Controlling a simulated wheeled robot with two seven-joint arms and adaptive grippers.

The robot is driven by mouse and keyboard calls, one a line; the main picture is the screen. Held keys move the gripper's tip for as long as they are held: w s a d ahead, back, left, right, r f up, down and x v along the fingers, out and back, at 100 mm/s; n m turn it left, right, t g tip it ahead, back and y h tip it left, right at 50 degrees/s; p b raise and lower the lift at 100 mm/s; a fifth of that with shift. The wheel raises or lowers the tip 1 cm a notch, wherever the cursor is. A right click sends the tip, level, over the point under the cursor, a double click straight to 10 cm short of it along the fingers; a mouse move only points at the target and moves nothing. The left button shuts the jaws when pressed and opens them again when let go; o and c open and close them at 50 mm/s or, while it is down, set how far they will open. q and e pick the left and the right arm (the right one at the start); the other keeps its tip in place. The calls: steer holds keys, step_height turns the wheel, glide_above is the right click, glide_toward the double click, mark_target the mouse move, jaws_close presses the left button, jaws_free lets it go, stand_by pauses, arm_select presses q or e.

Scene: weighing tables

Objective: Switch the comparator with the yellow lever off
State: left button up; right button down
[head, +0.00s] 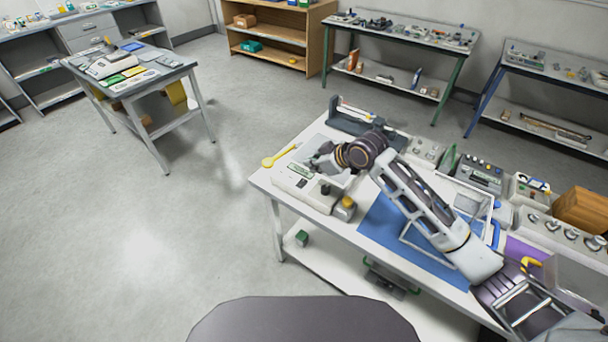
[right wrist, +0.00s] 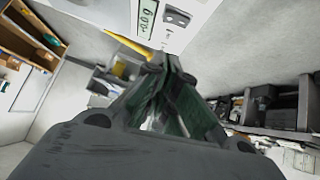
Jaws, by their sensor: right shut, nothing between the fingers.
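The comparator (head: 298,190) is a white box with a small green display at the left end of the near white table. Its yellow lever (head: 280,156) sticks out at the back left, with a rounded paddle end. In the right wrist view the comparator (right wrist: 170,14) shows its lit display at the top, and the yellow lever (right wrist: 128,46) is just beyond my fingers. My right gripper (head: 314,160) is shut and empty, above the comparator's back part and right of the lever. I cannot tell whether it touches the lever. My left gripper is not in view.
The near table (head: 262,181) also holds a blue mat (head: 382,221), a dark device (head: 352,122) behind my gripper, a brass-coloured weight (head: 346,203) and several instruments at right. Floor left of the table is clear. A smaller table (head: 178,66) stands farther left.

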glide_above(301, 185)
steer(key=f, duration=0.4)
steer(key=shift+w+d+f, duration=0.1)
steer(key=shift+w+d, duration=0.2)
steer(key=shift+d, duration=0.1)
steer(key=shift+w+d+f+p, duration=0.15)
steer(key=shift+f+p, duration=0.1)
steer(key=shift+f, duration=0.8)
steer(key=shift+w+f+p, duration=0.1)
steer(key=shift+f+p, duration=0.15)
steer(key=shift+f, duration=0.8)
steer(key=shift+w+f, duration=0.1)
steer(key=shift+f, duration=0.05)
steer(key=shift+s+p, duration=0.2)
steer(key=shift+p, duration=0.1)
steer(key=shift+s+a+p, duration=0.4)
steer(key=shift+s+p, duration=0.1)
steer(key=shift+r, duration=0.2)
